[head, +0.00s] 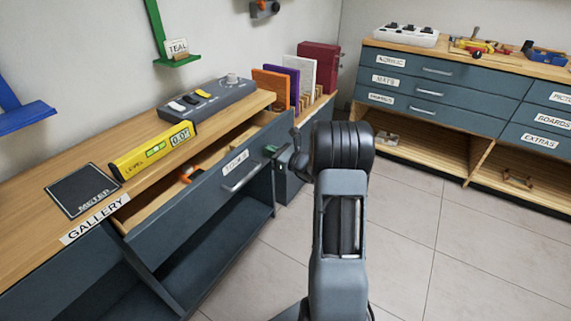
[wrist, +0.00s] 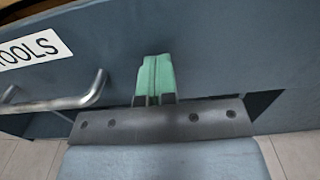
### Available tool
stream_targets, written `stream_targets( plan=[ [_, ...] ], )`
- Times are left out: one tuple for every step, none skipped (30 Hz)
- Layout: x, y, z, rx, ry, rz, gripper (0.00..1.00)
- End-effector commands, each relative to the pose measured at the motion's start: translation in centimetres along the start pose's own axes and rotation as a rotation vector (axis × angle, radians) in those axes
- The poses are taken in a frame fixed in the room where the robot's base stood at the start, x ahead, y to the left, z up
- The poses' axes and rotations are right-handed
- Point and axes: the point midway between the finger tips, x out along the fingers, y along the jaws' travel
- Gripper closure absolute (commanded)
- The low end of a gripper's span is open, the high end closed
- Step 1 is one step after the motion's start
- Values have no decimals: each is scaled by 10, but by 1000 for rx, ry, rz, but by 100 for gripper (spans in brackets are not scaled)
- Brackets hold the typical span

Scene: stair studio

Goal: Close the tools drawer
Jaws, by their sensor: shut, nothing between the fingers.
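The tools drawer (head: 210,191) stands open from the gallery bench, with its blue-grey front pulled out to the right. Its label reads TOOLS, and a metal bar handle (head: 241,177) is on the front. An orange item (head: 190,174) lies inside. My gripper (head: 271,151) is at the right end of the drawer front, to the right of the handle. In the wrist view its green fingertips (wrist: 155,78) are together, with nothing between them, and point at the drawer front (wrist: 200,50). I cannot tell whether they touch it. The handle (wrist: 65,103) is left of them.
On the bench top (head: 30,168) are a yellow level (head: 153,151), a dark mat (head: 83,190) and a grey switch box (head: 207,99). Upright coloured panels (head: 285,82) stand behind. Another drawer cabinet (head: 440,85) is at the right. The tiled floor (head: 430,240) between is clear.

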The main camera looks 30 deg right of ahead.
Motion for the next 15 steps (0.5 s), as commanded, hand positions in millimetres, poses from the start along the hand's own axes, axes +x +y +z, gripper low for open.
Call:
stream_targets(
  plan=[
    [11,-2,-1,0,0,-2,100],
    [17,-3,-1,-1,-1,-5,100],
    [26,-4,-1,-1,-1,-7,100],
    [32,-4,-1,-1,-1,-7,100],
    [38,-4,-2,-1,0,-7,100],
    [47,-4,-1,-1,-1,-8,100],
    [53,-4,-1,-1,-1,-7,100],
    [58,-4,-1,-1,0,-6,100],
    [65,-4,-1,0,-1,-6,100],
    [70,-3,-1,-1,-1,-5,100],
    [75,-3,-1,-1,0,-6,100],
    [80,-3,-1,-1,-1,-5,100],
    [84,-3,-1,-1,-1,-4,100],
    [87,-2,-1,-1,0,-4,100],
    [91,-2,-1,0,0,-4,100]
  ],
)
